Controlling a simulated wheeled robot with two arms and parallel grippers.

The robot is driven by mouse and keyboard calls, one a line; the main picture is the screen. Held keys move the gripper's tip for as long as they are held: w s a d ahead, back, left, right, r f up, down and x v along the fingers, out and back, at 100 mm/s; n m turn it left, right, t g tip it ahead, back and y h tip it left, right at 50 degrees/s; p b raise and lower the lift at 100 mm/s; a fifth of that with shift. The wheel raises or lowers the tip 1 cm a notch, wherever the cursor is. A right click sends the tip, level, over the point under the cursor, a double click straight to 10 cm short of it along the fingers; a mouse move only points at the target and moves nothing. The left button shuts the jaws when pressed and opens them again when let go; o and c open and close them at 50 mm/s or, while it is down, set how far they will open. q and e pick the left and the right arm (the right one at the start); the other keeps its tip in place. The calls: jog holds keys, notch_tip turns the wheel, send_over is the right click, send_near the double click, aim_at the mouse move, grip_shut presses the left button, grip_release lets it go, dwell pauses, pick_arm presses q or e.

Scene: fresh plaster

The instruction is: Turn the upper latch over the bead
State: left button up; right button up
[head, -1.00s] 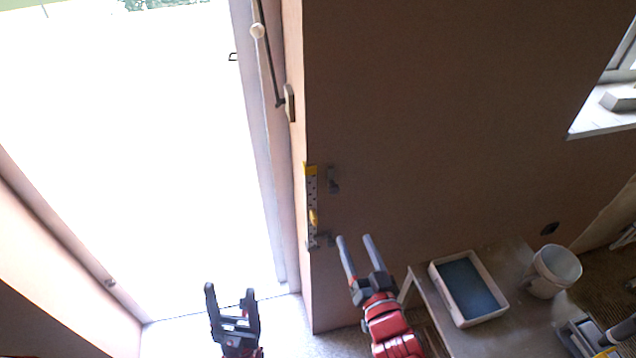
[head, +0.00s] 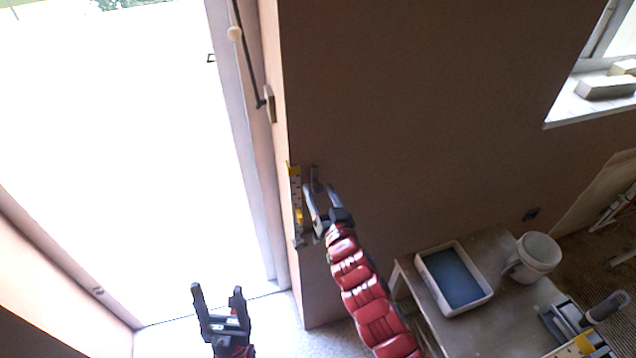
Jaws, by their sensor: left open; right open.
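The bead (head: 296,188) is a narrow, pale perforated strip with a yellow top, upright along the wall corner by the doorway. A small yellow piece (head: 299,215) sits on its lower part. The upper latch (head: 315,174) is a small grey piece on the wall just right of the bead's top, partly hidden by my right gripper. The lower latch (head: 300,243) is at the bead's foot, partly hidden. My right gripper (head: 316,187) is open, its fingertips at the upper latch; contact cannot be told. My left gripper (head: 218,290) is open and empty, low in the doorway.
A bench (head: 400,275) at lower right carries a tray with a blue inside (head: 427,263), a white bucket (head: 540,252) and tools (head: 572,322). A handle rod (head: 246,68) with a pale knob is at the door frame. The wall right of the latches is bare.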

aim_at(316, 180)
jog(key=shift+x, duration=1.05)
jog(key=shift+c, duration=0.3)
grip_shut()
